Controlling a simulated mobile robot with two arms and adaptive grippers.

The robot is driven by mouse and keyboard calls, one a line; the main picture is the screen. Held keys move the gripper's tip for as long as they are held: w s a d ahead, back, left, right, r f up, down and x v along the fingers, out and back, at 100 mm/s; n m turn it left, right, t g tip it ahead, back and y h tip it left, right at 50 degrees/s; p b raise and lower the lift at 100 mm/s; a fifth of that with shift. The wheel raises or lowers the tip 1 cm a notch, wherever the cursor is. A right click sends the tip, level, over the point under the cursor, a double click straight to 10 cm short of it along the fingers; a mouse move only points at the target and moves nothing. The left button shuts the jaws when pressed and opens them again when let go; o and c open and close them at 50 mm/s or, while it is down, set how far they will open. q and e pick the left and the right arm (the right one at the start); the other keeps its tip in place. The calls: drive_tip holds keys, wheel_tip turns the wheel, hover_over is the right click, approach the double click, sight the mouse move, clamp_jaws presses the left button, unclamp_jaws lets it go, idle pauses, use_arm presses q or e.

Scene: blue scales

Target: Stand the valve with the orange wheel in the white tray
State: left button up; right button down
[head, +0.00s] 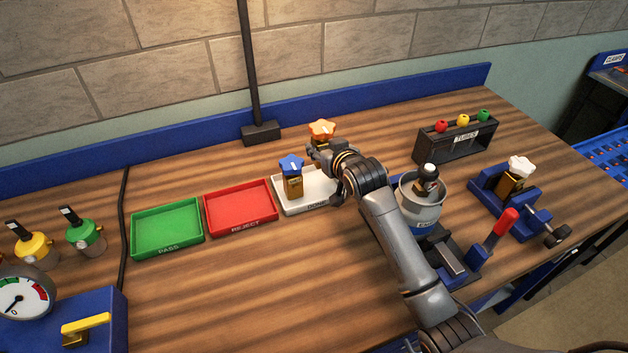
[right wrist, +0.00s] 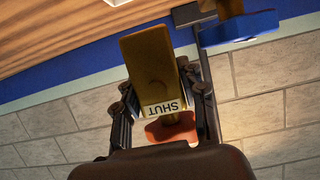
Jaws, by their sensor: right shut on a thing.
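My right gripper (head: 322,152) is shut on the valve with the orange wheel (head: 322,129), at the back of the white tray (head: 312,187). In the right wrist view, the valve's brass body (right wrist: 153,65) with a SHUT label sits between the fingers, and the orange wheel (right wrist: 172,130) shows partly beyond it. In the head view, the wheel is on top and my gripper hides much of the body. I cannot tell whether its base touches anything. A valve with a blue wheel (head: 292,166) stands upright in the white tray, left of my gripper. My left gripper is out of view.
A red tray (head: 240,207) and a green tray (head: 167,229) lie left of the white one. A grey pot (head: 421,205) with a valve in it stands right of my arm. A white-wheeled valve (head: 517,172) sits in a blue holder. A dark tubes rack (head: 455,143) is behind.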

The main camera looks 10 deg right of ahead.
wheel_tip(320, 180, down, 4)
drive_tip(key=shift+f, duration=0.3)
wheel_tip(320, 180, down, 2)
drive_tip(key=shift+f+p, duration=0.25)
drive_tip(key=shift+p, duration=0.15)
drive_tip(key=shift+f, duration=0.5)
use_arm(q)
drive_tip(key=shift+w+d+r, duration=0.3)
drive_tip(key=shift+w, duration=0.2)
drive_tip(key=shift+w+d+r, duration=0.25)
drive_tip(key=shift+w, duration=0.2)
use_arm(e)
drive_tip(key=c, duration=1.2)
unclamp_jaws()
drive_tip(key=shift+f, duration=0.25)
drive_tip(key=o, duration=0.4)
drive_tip(key=shift+o, duration=0.2)
drive_tip(key=shift+r, duration=0.1)
